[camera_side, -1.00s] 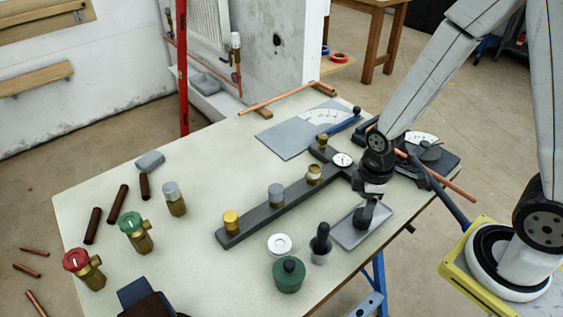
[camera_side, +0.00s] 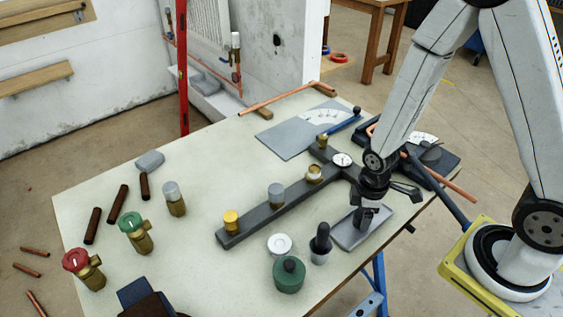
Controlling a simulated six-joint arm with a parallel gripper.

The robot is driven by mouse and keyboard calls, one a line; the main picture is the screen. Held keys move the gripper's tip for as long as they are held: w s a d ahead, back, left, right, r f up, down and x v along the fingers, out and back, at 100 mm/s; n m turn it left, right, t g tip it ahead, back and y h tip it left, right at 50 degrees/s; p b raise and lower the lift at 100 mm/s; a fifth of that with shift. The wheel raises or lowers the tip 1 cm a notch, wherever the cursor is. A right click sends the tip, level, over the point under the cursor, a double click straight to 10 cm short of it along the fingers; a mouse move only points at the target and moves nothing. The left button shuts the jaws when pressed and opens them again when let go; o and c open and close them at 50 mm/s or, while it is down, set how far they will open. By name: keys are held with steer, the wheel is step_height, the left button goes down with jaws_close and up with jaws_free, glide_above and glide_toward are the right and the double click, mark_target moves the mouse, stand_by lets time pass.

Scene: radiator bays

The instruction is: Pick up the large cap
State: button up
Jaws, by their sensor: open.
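Several caps show and I cannot tell for certain which is the large cap. A grey cap (camera_side: 276,189) and a yellow cap (camera_side: 231,217) sit upright on the dark bar (camera_side: 255,217). A brass fitting with a pale top (camera_side: 314,172) stands farther along the bar. A white round cap-like piece (camera_side: 280,243) lies flat on the table in front of the bar. My gripper (camera_side: 362,222) points down over the grey tray (camera_side: 346,238), right of these pieces. It is open. It hides part of the tray, and I cannot tell what lies between its fingers.
A green lidded pot (camera_side: 289,275) and a small cup with a dark handle (camera_side: 320,245) stand left of the tray. Valves with red (camera_side: 76,260), green (camera_side: 130,222) and grey (camera_side: 171,189) tops stand at the left. The table (camera_side: 200,260) is clear between them and the bar.

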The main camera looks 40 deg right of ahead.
steer(key=shift+f, duration=0.5)
steer(key=c, duration=0.9)
steer(key=shift+c, duration=0.2)
steer(key=shift+r, duration=0.15)
steer(key=shift+r, duration=4.9)
